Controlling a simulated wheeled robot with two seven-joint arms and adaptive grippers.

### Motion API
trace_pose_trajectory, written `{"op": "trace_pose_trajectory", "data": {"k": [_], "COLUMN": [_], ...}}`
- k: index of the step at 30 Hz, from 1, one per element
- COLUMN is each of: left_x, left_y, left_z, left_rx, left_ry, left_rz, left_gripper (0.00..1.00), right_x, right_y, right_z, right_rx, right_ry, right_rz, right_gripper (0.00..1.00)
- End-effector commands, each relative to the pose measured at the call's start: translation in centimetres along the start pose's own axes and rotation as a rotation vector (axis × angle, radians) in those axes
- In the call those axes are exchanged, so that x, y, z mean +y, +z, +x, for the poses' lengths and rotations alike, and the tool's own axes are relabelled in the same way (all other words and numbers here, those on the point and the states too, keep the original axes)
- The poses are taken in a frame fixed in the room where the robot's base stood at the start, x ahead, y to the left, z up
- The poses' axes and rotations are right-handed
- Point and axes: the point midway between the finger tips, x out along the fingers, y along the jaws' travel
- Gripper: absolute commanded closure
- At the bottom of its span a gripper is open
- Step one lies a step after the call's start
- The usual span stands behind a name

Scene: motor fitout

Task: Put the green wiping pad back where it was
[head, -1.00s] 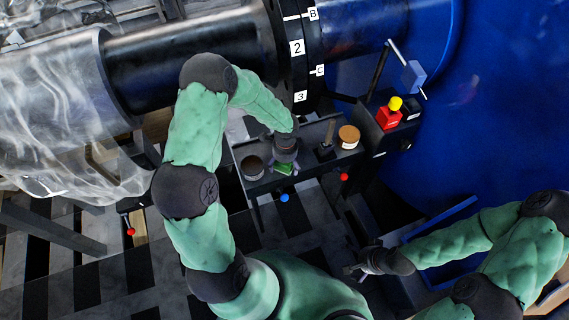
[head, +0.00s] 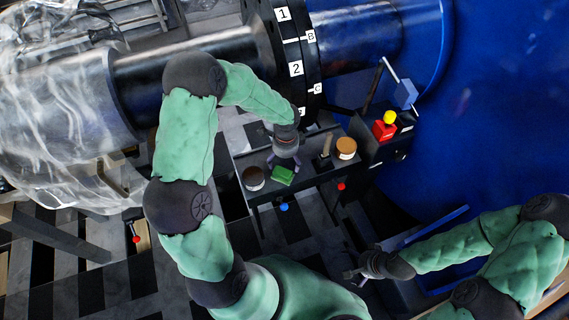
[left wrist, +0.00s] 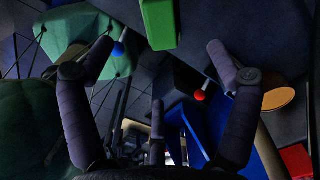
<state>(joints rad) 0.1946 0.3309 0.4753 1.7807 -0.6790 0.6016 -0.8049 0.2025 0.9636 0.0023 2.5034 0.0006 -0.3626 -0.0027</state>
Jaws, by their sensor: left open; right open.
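The green wiping pad (head: 283,175) lies on the dark tray-like shelf (head: 262,198) between a dark round jar and a brush-like upright item. It also shows at the top of the left wrist view (left wrist: 159,22), beyond the spread fingers. My left gripper (head: 284,163) is just behind and above the pad, open and empty, apart from it as far as I can tell. Its fingers show wide apart in the left wrist view (left wrist: 160,75). My right gripper (head: 354,274) is open and empty at the lower right, well away from the shelf.
On the shelf stand a dark jar (head: 253,179), an upright item (head: 325,155) and an orange-lidded jar (head: 346,148). A red block with a yellow knob (head: 384,128) is at right. Blue (head: 284,207) and red (head: 341,187) knobs stick out in front. The numbered flange (head: 296,70) rises behind.

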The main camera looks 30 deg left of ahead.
Motion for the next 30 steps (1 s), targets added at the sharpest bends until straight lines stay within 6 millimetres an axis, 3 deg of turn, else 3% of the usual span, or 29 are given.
{"op": "trace_pose_trajectory", "data": {"k": [6,11,14,18,21,25,30], "left_x": [0.2,2.3,5.5,11.5,15.2,19.0,21.6], "left_y": [-0.1,-2.0,-4.7,-8.3,-9.8,-10.2,-9.7], "left_z": [-1.5,0.5,3.2,7.1,9.1,10.8,11.8], "left_rx": [0.003,0.062,0.140,0.238,0.264,0.257,0.232], "left_ry": [0.004,0.043,0.103,0.215,0.277,0.319,0.326], "left_rz": [-0.003,-0.089,-0.240,-0.576,-0.830,-1.112,-1.327], "left_gripper": [0.11,0.11,0.11,0.11,0.11,0.11,0.11], "right_x": [-0.2,-0.2,-0.2,-0.2,-0.2,-0.2,-0.2], "right_y": [0.0,0.0,0.0,0.0,0.0,0.0,0.0], "right_z": [-0.7,-0.6,-0.6,-0.6,-0.6,-0.6,-0.6], "right_rx": [0.000,0.000,0.000,0.000,0.000,0.000,0.000], "right_ry": [0.000,0.000,0.000,0.000,0.000,0.000,0.000], "right_rz": [0.000,0.000,0.000,0.000,0.000,0.000,0.000], "right_gripper": [0.00,0.00,0.00,0.00,0.00,0.00,0.00]}}
